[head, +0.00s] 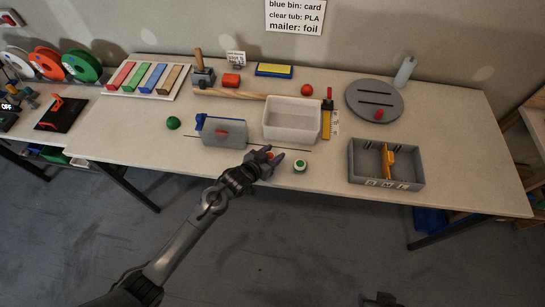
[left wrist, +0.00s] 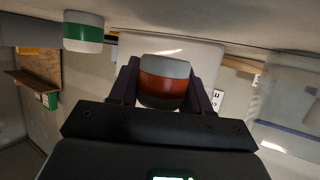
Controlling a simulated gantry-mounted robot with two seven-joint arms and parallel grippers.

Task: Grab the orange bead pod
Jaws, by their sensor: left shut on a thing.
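The orange bead pod (left wrist: 163,82) has a wide orange-red band and pale grey ends. It sits between the fingers of my left gripper (left wrist: 163,92), which is shut on it. In the head view my left gripper (head: 271,156) is at the table's front part, in front of the white tub, and mostly hides the pod (head: 269,155). I cannot tell whether the pod touches the table. A dark part at the bottom edge of the head view looks like my right gripper (head: 380,299), away from the table; its fingers are unclear.
A green-banded white pod (head: 300,166) stands just right of my left gripper. A grey holder (head: 225,133) is to the left, a white tub (head: 291,120) behind, and a grey divided box (head: 385,164) to the right. Bare tabletop lies along the front left.

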